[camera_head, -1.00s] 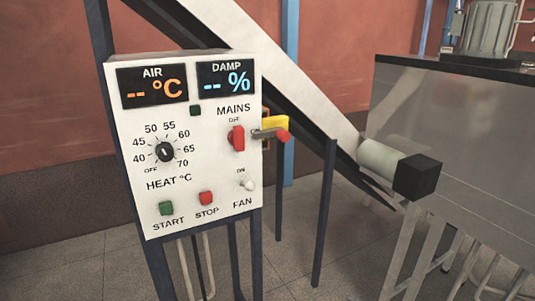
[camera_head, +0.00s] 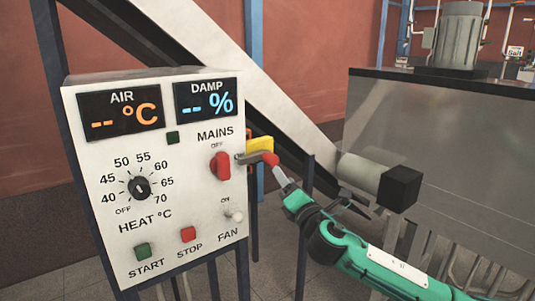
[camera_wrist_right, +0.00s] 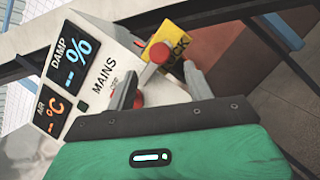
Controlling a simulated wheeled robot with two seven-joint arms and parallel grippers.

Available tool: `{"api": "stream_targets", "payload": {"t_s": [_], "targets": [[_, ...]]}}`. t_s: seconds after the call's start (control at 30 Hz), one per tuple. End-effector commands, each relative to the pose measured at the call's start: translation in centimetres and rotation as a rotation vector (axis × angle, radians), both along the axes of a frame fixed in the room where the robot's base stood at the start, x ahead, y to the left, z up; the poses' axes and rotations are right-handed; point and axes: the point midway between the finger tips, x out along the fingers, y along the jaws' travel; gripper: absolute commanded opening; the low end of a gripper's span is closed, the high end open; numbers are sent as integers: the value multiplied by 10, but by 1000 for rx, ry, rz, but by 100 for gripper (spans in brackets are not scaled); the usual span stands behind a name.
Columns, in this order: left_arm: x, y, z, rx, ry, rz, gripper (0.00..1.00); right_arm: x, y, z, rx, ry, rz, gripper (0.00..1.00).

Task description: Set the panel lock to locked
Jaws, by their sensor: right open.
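The white control panel (camera_head: 165,180) stands at the left of the head view. On its right side is a yellow plate (camera_head: 259,144), lettered in the wrist view (camera_wrist_right: 175,42), where the end of its word reads "CK". A grey lever with a red knob (camera_head: 268,159) sticks out to the right in front of the plate. My right gripper (camera_head: 277,172) is open and close to the knob. In the wrist view the red knob (camera_wrist_right: 160,52) lies between the fingertips (camera_wrist_right: 160,68), slightly beyond them. Contact cannot be told. My left gripper is not in view.
The red MAINS switch (camera_head: 220,166) sits on the panel's face, close left of the lever. A heat dial (camera_head: 139,188), buttons and a FAN toggle (camera_head: 234,215) are also on the face. A slanted white chute (camera_head: 230,70) passes behind. A grey tank (camera_head: 440,130) stands right.

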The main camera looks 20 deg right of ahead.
Motion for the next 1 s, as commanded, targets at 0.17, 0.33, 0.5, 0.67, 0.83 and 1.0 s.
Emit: {"api": "stream_targets", "payload": {"t_s": [0.17,0.33,0.5,0.67,0.83,1.0], "targets": [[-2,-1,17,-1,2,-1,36,34,5,14,2,0,0,53],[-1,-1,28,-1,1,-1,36,64,8,22,2,0,-1,53],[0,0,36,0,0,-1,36,87,12,27,4,1,0,53],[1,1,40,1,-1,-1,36,100,13,29,2,2,-1,53],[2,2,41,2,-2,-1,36,105,14,30,2,1,1,53],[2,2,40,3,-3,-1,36,105,14,29,2,2,1,53]]}}
